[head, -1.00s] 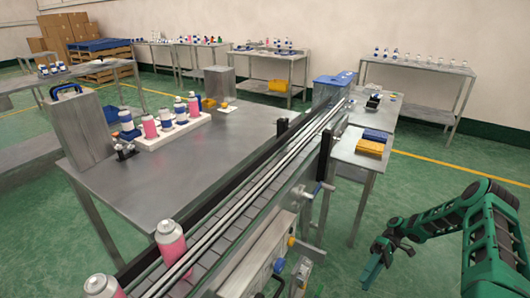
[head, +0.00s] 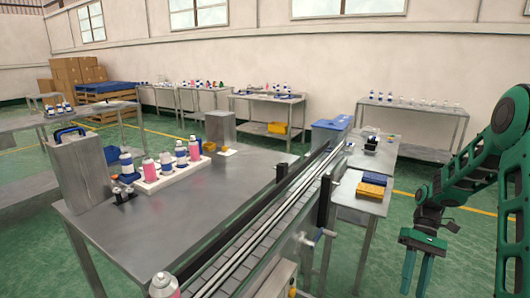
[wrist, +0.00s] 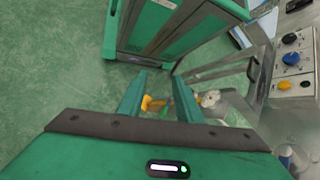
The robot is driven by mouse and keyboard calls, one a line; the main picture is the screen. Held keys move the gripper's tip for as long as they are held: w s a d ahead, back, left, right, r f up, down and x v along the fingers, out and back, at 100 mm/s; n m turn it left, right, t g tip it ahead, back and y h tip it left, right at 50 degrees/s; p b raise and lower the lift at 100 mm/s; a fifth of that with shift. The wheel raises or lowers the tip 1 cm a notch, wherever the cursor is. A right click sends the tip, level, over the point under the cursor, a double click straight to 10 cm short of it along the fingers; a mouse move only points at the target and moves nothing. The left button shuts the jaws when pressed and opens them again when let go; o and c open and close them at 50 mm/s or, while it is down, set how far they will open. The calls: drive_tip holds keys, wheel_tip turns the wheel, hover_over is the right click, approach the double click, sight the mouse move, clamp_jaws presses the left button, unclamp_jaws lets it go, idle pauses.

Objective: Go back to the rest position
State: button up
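My gripper (head: 416,275) hangs over the floor at the right in the head view, fingers pointing down. It is clear of the tables and the conveyor (head: 262,238). In the wrist view my gripper (wrist: 158,98) shows two green fingers spread apart with nothing held between them. A small yellow part shows in the gap, apart from the fingers as far as I can tell.
A white tray (head: 150,187) of pink and blue-banded cans stands on the steel table (head: 190,222). A can (head: 163,287) sits at the conveyor's near end. A small table with blue and yellow boxes (head: 371,191) stands left of my arm. Green floor is open around it.

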drive_tip(key=s+r+m+t+h, duration=0.2)
drive_tip(key=s+r+m+t, duration=0.1)
drive_tip(key=s+r, duration=0.75)
drive_tip(key=s+r+m+t+h, duration=0.2)
drive_tip(key=s+r+m+t, duration=0.1)
drive_tip(key=s, duration=0.9)
drive_tip(key=shift+r+m+t, duration=0.4)
drive_tip(key=shift+r+t, duration=0.3)
drive_tip(key=shift+r, duration=0.45)
drive_tip(key=shift+w, duration=0.1)
drive_tip(key=shift+w+f, duration=0.25)
drive_tip(key=shift+w, duration=0.25)
